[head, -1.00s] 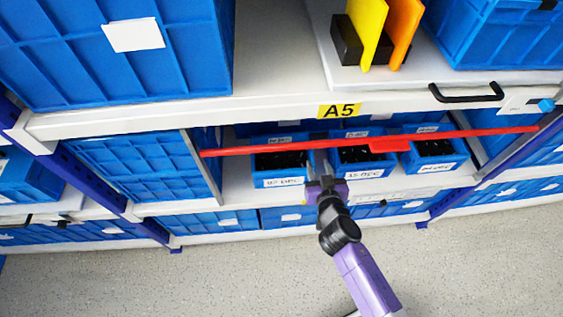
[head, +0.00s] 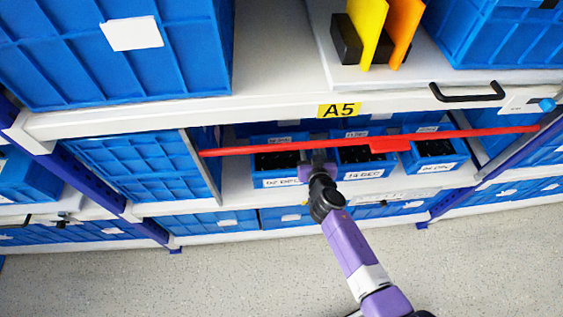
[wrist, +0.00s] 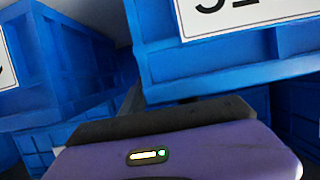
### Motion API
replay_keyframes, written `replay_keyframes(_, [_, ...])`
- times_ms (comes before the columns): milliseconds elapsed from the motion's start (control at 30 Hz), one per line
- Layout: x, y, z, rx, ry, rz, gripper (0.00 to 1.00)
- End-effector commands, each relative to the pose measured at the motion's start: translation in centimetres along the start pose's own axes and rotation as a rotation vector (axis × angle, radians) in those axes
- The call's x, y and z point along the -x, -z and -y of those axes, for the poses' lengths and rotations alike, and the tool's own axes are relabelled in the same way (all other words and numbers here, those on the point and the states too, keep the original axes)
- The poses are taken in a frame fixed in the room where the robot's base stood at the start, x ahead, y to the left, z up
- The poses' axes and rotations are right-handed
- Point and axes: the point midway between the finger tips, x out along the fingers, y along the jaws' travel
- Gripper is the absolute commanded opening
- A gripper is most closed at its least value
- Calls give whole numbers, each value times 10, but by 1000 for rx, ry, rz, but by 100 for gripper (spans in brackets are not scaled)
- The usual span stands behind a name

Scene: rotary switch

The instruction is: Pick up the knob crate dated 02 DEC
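The blue knob crate labelled 02 DEC (head: 256,172) stands at the left of a row of three on the shelf under the A5 sign. It holds dark knobs. My gripper (head: 318,158) is at the gap between its right side and the middle crate (head: 343,162). In the wrist view, one blue crate (wrist: 60,60) is on the left and another (wrist: 160,60) is on the upper right, with part of a white label. My gripper's dark front (wrist: 150,122) lies low between them. Its finger opening is not clear, and nothing is seen held.
A red bar (head: 270,149) with a wider handle part crosses in front of the crates' upper part. The right crate (head: 437,150) reads 24 DEC. A large blue box (head: 135,165) stands left of the row. The upper shelf edge (head: 230,105) overhangs; the floor in front is clear.

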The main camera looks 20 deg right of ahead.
Motion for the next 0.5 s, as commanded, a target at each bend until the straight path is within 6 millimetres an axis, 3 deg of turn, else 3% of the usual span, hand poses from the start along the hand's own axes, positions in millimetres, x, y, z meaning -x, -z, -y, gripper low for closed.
replay_keyframes(67, [0, 0, 0, 0, 0, 0, 36])
replay_keyframes(267, [0, 0, 0, 0, 0, 0, 0])
replay_keyframes(500, [0, 0, 0, 0, 0, 0, 0])
